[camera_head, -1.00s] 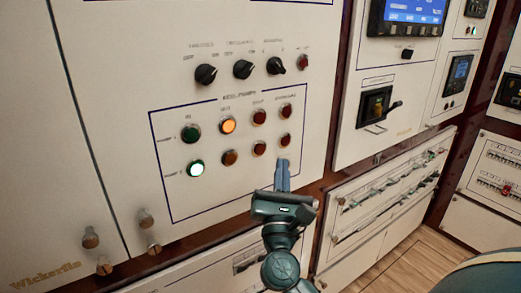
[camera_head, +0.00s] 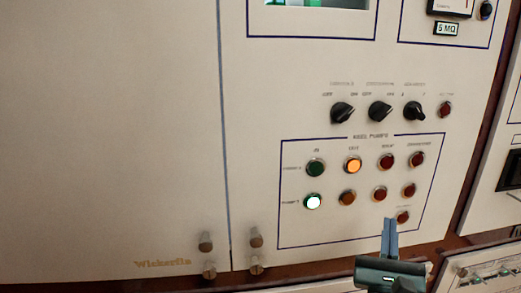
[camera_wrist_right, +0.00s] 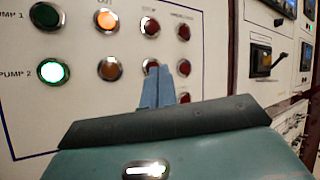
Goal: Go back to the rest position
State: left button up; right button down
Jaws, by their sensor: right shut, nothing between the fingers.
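My right gripper (camera_head: 390,226) is at the lower right of the head view, its blue-grey fingers shut and empty, pointing up in front of the keel pumps panel (camera_head: 300,232). A red button (camera_head: 403,217) shows just right of the fingertips. Whether the fingers touch the panel cannot be told. In the right wrist view the shut fingers (camera_wrist_right: 166,86) overlap the lower buttons. The lower green button (camera_head: 313,202) is lit nearly white and the upper orange one (camera_head: 353,165) is lit. My left gripper is not in view.
Three black rotary knobs, one of them in the middle (camera_head: 380,112), stand out above the buttons. Round bolts (camera_head: 206,242) protrude at the lower left cabinet seam. The large blank panel (camera_head: 110,120) on the left is clear. A black breaker handle (camera_wrist_right: 271,61) sticks out farther right.

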jog(key=s+a+f+n+g+y+p, duration=0.15)
jog(key=a+f+n+y, duration=0.45)
jog(key=n, duration=0.6)
jog(key=s+a+f+n+g+y, duration=0.1)
jog(key=s+a+f+n+y, duration=0.2)
jog(key=a+f+n+y, duration=0.7)
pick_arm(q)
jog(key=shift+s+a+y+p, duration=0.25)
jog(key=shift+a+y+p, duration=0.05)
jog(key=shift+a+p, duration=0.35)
pick_arm(e)
jog(key=s+d+f+n+g+h, duration=0.2)
jog(key=s+f+n+g, duration=0.7)
jog(key=n, duration=1)
jog(key=s+d+f, duration=0.1)
jog(key=s+f, duration=0.2)
jog(key=f, duration=0.1)
jog(key=shift+s+n+h, duration=0.25)
jog(key=shift+n+h, duration=0.05)
jog(key=shift+h, duration=0.1)
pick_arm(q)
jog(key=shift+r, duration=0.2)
pick_arm(e)
jog(key=shift+d, duration=0.1)
